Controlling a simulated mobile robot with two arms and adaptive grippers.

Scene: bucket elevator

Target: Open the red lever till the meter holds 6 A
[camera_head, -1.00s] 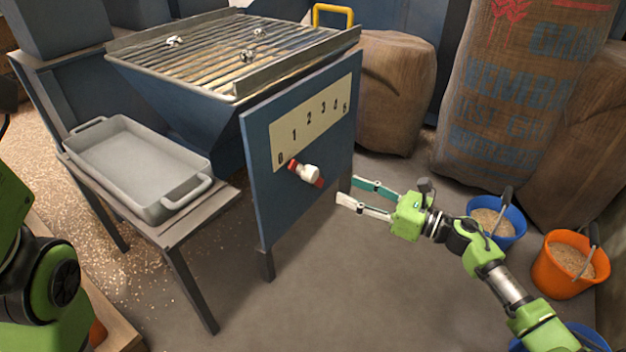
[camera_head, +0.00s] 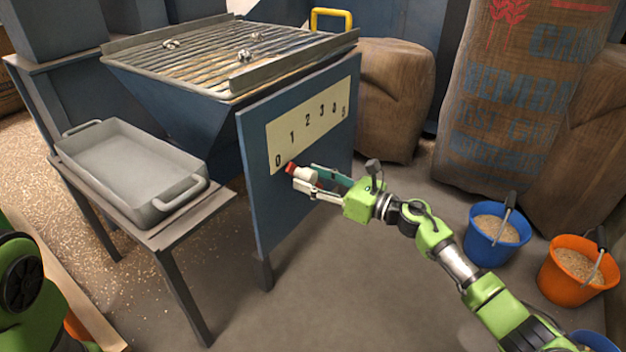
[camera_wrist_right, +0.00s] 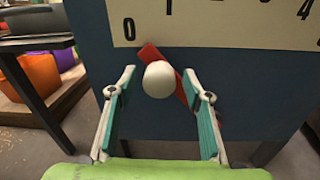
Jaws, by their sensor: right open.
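The red lever (camera_head: 290,168) is mounted on the blue panel (camera_head: 262,208), below a cream scale (camera_head: 308,122) numbered 0 to 5. Its red end points up-left toward 0. In the right wrist view the red bar (camera_wrist_right: 150,53) runs diagonally behind a round white knob (camera_wrist_right: 159,79). My right gripper (camera_head: 306,177) is open at the lever. Its fingers (camera_wrist_right: 160,90) stand on either side of the knob, with a gap on both sides. No ammeter is seen. Of my left arm only a green and black part shows at the lower left; its gripper is out of view.
A grey tray (camera_head: 128,165) rests on a small table at left. Sacks (camera_head: 395,95), a blue bucket (camera_head: 496,236) and an orange bucket (camera_head: 574,272) stand at right.

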